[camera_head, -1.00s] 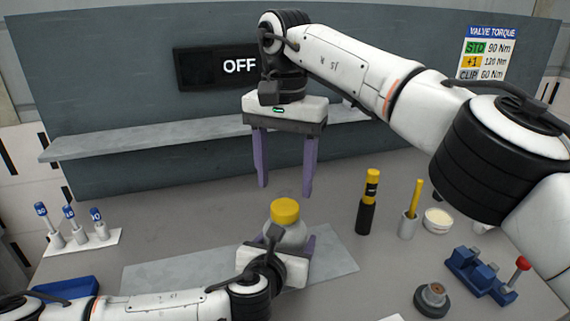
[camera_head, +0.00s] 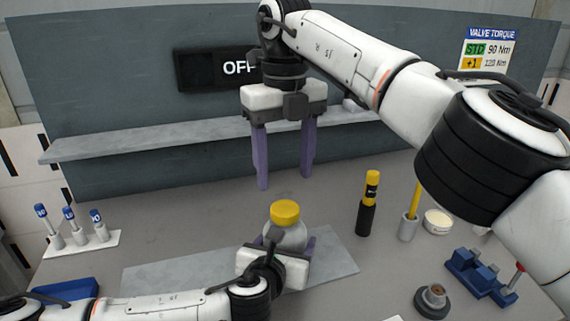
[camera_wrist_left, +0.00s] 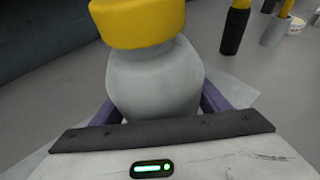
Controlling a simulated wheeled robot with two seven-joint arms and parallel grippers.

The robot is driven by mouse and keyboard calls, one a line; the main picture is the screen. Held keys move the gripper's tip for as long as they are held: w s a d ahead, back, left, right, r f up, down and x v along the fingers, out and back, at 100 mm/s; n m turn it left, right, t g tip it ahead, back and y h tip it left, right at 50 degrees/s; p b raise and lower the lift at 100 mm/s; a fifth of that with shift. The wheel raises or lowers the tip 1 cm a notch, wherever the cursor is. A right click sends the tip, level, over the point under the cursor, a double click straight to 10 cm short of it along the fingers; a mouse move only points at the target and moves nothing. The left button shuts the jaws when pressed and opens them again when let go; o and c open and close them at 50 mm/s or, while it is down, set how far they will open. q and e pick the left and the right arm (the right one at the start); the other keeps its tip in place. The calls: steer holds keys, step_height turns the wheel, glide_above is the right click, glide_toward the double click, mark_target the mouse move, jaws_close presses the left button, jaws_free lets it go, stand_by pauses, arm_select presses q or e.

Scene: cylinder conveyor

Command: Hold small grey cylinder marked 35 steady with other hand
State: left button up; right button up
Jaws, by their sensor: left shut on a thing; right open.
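The small grey cylinder (camera_head: 287,236) with a yellow cap (camera_head: 285,212) stands upright on a flat grey plate (camera_head: 335,262). Its 35 marking cannot be seen. My left gripper (camera_head: 297,245) is shut on the cylinder's body from the front; the cylinder also shows in the left wrist view (camera_wrist_left: 155,85), between the purple fingers, with its yellow cap (camera_wrist_left: 138,22) above them. My right gripper (camera_head: 284,182) is open and empty, with its purple fingers pointing down, above and behind the yellow cap.
A black and yellow tool (camera_head: 367,205) stands right of the plate. Further right are a grey holder (camera_head: 408,228), a round tub (camera_head: 437,221) and a blue fixture (camera_head: 477,272). A white rack (camera_head: 85,243) with blue-topped pieces is at left. A shelf (camera_head: 150,141) runs behind.

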mark_target(285, 207)
steer(key=m, duration=0.6)
steer(key=shift+r, duration=0.15)
steer(key=shift+m, duration=0.3)
steer(key=shift+f, duration=4)
steer(key=c, duration=1.1)
steer(key=n, duration=0.6)
steer(key=shift+r+n, duration=0.1)
steer(key=shift+n, duration=0.2)
steer(key=n, duration=0.6)
steer(key=shift+r, duration=0.2)
steer(key=shift+r, duration=0.9)
